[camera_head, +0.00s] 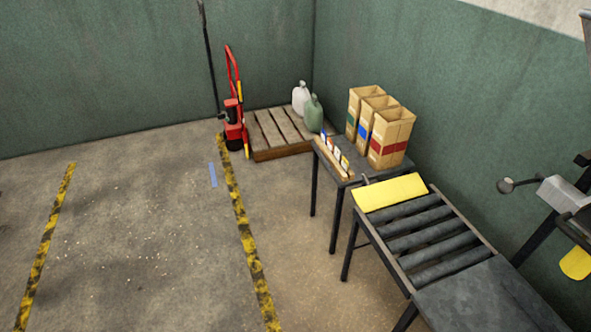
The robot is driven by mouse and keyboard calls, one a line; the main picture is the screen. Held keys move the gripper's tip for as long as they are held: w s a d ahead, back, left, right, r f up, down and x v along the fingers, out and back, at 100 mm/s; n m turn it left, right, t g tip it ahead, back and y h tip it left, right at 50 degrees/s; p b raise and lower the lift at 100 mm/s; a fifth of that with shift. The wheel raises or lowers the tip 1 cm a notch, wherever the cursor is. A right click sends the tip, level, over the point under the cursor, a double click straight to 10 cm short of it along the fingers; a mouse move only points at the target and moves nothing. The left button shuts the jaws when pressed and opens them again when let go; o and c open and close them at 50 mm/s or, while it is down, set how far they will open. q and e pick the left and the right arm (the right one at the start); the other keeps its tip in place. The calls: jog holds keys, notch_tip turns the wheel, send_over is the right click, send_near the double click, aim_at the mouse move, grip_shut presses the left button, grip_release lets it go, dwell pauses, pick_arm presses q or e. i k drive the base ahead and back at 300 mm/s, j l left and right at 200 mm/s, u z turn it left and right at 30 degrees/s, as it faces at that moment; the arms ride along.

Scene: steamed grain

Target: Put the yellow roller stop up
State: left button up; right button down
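The yellow roller stop (390,192) is a flat yellow plate at the far end of the roller conveyor (432,242). It spans the conveyor's width beyond the dark rollers. It looks tilted, but I cannot tell its exact angle. Neither of my grippers shows in the head view.
A dark table (345,178) beyond the conveyor holds paper bags (391,140) and a small rack of cards (335,154). A pallet (280,130) with two sacks and a red hand truck (235,115) stand farther back. The floor left of the conveyor is clear.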

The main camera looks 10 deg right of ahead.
aim_at(369, 198)
jog(key=i, duration=0.55)
jog(key=i+j+z, duration=0.15)
jog(key=i, duration=0.4)
jog(key=i+j, duration=0.1)
jog(key=i, duration=0.45)
jog(key=i+j+z, duration=0.1)
jog(key=i+z, duration=0.15)
jog(key=z, duration=0.15)
jog(key=i+j+z, duration=0.15)
jog(key=i+z, duration=0.25)
jog(key=i+j+z, duration=0.1)
jog(key=z, duration=0.35)
jog(key=i+j+z, duration=0.15)
jog(key=j+z, duration=0.25)
jog(key=i+j+z, duration=0.15)
jog(key=j+z, duration=0.25)
